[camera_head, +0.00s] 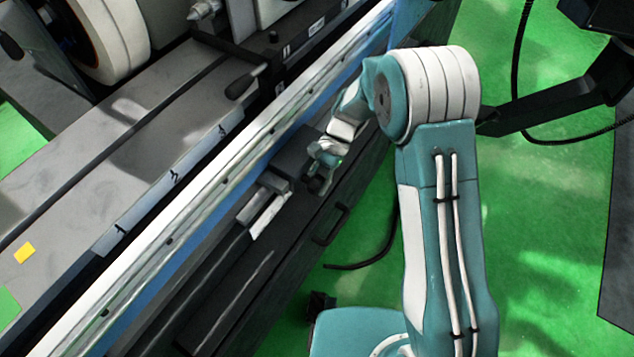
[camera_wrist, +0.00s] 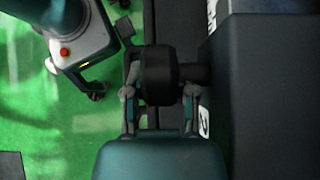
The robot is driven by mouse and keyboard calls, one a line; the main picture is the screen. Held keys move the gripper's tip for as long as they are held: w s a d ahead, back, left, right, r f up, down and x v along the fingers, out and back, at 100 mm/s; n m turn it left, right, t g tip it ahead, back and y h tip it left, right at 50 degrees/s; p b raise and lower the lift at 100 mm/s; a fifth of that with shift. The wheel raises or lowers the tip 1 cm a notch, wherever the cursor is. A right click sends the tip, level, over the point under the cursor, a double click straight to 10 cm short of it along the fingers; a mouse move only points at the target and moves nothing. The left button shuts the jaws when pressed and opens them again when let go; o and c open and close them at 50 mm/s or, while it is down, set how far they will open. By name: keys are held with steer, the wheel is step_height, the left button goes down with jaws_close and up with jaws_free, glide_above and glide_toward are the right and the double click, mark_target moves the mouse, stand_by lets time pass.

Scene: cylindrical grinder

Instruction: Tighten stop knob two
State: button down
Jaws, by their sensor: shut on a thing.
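The stop knob (camera_wrist: 159,75) is a dark, rounded black knob on a short shaft that runs right into a dark block. In the wrist view my gripper (camera_wrist: 160,92) has one finger on each side of the knob and is shut on it. In the head view my gripper (camera_head: 322,172) is at the front of the grinder, at a dark block below the long rail. The knob is mostly hidden there by the fingers.
The grinder's long pale rail (camera_head: 215,190) runs diagonally behind my gripper. A black handle (camera_head: 331,224) sticks out from the front face nearby. A dark block (camera_wrist: 265,90) fills the right of the wrist view. Green floor (camera_head: 545,200) is open to the right.

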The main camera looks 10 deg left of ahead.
steer(key=c, duration=0.7)
jaws_free()
steer(key=shift+w+a, duration=0.1)
steer(key=shift+w, duration=0.1)
steer(key=v, duration=1.2)
